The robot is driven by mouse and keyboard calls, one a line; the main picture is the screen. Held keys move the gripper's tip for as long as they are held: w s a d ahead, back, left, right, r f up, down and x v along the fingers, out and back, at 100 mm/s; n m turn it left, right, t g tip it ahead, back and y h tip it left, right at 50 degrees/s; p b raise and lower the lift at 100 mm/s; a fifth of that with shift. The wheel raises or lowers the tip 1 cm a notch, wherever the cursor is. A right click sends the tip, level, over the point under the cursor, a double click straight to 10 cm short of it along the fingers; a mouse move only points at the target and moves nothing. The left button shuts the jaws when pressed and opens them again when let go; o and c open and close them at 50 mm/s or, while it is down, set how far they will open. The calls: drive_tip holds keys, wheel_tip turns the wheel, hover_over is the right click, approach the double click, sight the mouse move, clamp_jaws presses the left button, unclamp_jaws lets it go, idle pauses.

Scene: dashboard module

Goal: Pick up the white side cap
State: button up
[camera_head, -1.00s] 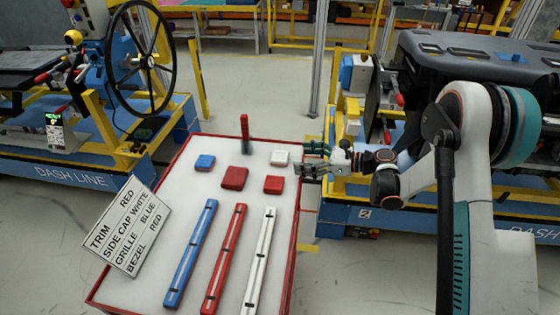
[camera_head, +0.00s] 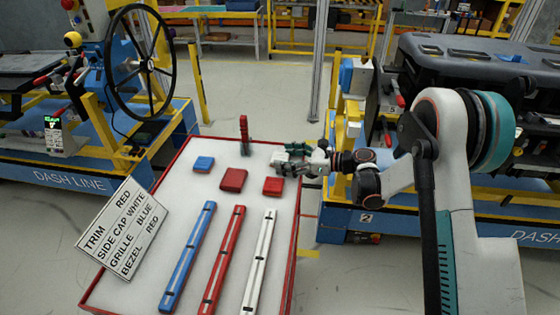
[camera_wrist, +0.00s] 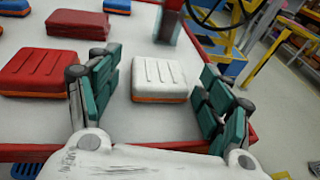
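The white side cap (camera_wrist: 158,76) is a small white block with ridges on top and an orange lower edge. It lies flat on the table and shows between my gripper's fingers in the wrist view. My gripper (camera_wrist: 162,98) is open, with a green-padded finger on each side of the cap. In the head view my gripper (camera_head: 292,160) is at the table's right side and mostly covers the cap.
A red block (camera_head: 273,185) lies just in front of my gripper, a larger red block (camera_head: 233,180) and a blue block (camera_head: 203,164) to the left. A red upright piece (camera_head: 244,135) stands behind. Long blue, red and white strips lie nearer. A sign (camera_head: 122,228) leans at left.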

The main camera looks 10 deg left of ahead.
drive_tip(key=shift+f, duration=0.15)
drive_tip(key=c, duration=0.6)
